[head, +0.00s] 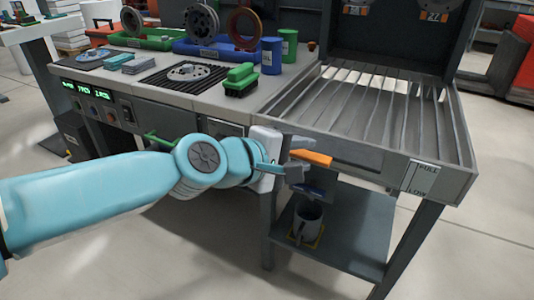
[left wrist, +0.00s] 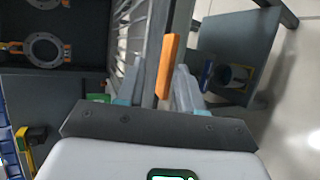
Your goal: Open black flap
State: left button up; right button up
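A dark flap-like panel (head: 358,153) is set in the front wall of the slatted rack. It looks closed. An orange handle (head: 312,158) sticks out at its left end. My left gripper (head: 298,160) is in front of this handle, coming in from the left. In the left wrist view the orange handle (left wrist: 166,66) lies between the two spread fingers (left wrist: 157,88), closer to the right one. A gap shows on the left side, and I cannot tell whether the right finger touches it. My right gripper is in neither view.
The slatted rack (head: 465,150) has raised metal edges. Below it, a shelf (head: 350,245) carries a grey mug (head: 307,222). A green brush (head: 240,80) and blue and green cans (head: 271,56) stand on the bench to the left. The floor in front is clear.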

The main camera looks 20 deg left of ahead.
pick_arm(q)
jog(key=p+v, duration=0.3)
jog(key=v, duration=1.1)
jog(key=shift+s+a, duration=0.15)
jog(key=shift+s, duration=0.15)
jog(key=shift+c, duration=0.3)
